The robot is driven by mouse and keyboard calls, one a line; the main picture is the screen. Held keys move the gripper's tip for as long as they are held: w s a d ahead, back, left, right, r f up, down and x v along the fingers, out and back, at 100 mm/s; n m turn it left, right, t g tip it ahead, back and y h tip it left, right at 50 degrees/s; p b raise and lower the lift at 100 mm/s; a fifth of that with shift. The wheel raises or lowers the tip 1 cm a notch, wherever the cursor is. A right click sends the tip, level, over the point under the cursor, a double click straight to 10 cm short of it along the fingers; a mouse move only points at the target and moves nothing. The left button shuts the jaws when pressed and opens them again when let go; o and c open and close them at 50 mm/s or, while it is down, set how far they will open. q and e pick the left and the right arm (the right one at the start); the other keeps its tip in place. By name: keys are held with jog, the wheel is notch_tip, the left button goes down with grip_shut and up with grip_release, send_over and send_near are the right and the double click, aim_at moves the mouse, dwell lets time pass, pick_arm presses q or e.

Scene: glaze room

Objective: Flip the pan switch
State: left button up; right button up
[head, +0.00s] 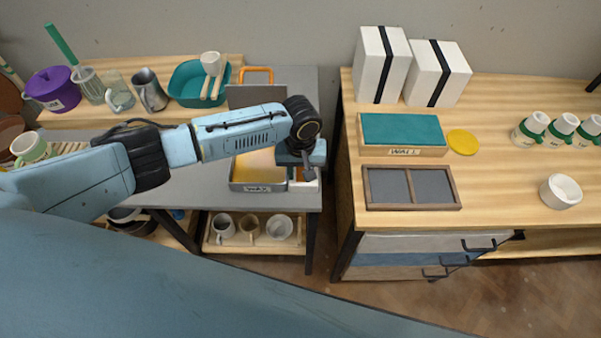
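A metal pan (258,187) labelled "WAX" sits on the grey worktop at the centre, with yellowish contents. A small pale part (304,186) lies at its right end, partly covered by my gripper; I cannot make out a switch or its position. My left arm reaches in from the left above the pan. My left gripper (309,174) points down over the pan's right end. Its fingers look dark and close together, but their opening is too small to judge, and contact is unclear. My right gripper is not in view.
A wooden bench (500,195) on the right holds white boxes, a teal-topped "WALL" box (403,130), a framed dark tray (411,206) and cups. A teal tub (187,84), purple pot (52,88) and jugs stand at the back left. A low shelf holds mugs.

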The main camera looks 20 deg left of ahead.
pick_arm(q)
jog(key=shift+f, duration=0.35)
jog(key=shift+c, duration=0.4)
grip_shut()
jog(key=shift+w+r+g+p, duration=0.2)
jog(key=shift+g+p, duration=0.2)
jog(key=shift+p, duration=0.15)
jog(key=shift+w+f+g+h, duration=0.2)
jog(key=shift+g+h, duration=0.1)
jog(key=shift+g, duration=0.5)
jog(key=shift+a+r+g+b, duration=0.1)
jog(key=shift+r+g+b, duration=0.05)
jog(key=shift+g+b, duration=0.3)
jog(key=shift+o, duration=0.4)
grip_release()
